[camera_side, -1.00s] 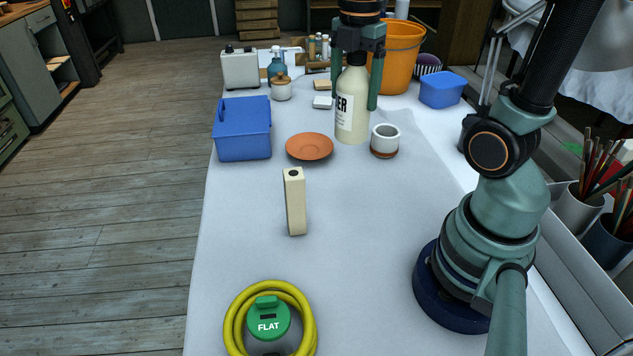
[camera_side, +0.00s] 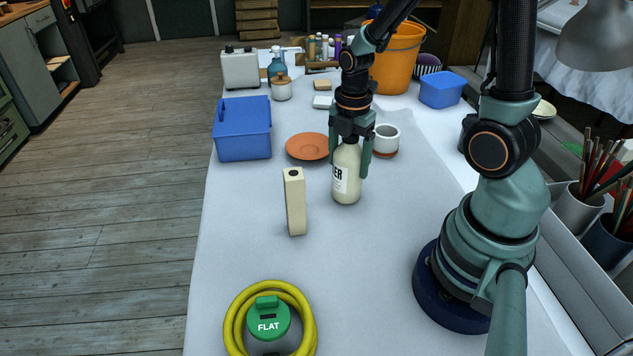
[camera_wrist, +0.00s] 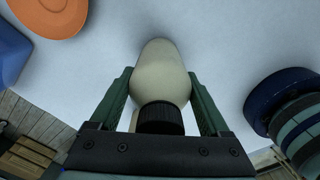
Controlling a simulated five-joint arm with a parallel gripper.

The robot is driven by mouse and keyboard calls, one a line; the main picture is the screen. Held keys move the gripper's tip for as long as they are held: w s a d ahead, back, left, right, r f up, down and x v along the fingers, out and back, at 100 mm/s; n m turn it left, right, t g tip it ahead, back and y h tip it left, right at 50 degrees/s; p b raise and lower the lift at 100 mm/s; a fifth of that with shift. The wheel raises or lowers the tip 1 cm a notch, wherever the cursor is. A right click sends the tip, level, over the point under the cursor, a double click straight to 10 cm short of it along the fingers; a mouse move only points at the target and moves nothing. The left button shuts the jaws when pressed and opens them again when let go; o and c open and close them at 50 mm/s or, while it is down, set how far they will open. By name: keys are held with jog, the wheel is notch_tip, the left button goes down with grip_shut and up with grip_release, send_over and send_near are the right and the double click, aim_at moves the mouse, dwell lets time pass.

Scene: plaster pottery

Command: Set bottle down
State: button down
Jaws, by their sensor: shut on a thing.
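A cream bottle (camera_side: 346,185) with a white label and dark letters is upright between the fingers of my gripper (camera_side: 350,165) in the side view. My gripper points straight down and is shut on the bottle around its upper part. In the wrist view, the cream bottle (camera_wrist: 162,75) with its black cap lies between the two green fingers of my gripper (camera_wrist: 160,100). The bottle's base is at or close to the white table surface (camera_side: 380,260); I cannot tell whether it touches.
A cream block (camera_side: 295,205) stands left of the bottle. A terracotta saucer (camera_side: 307,147), a white cup (camera_side: 386,138) and a blue box (camera_side: 242,130) are behind. A yellow hose coil (camera_side: 235,320) with a green-topped object (camera_side: 268,325) lies in front.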

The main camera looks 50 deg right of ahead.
jog(key=shift+f, duration=0.25)
grip_release()
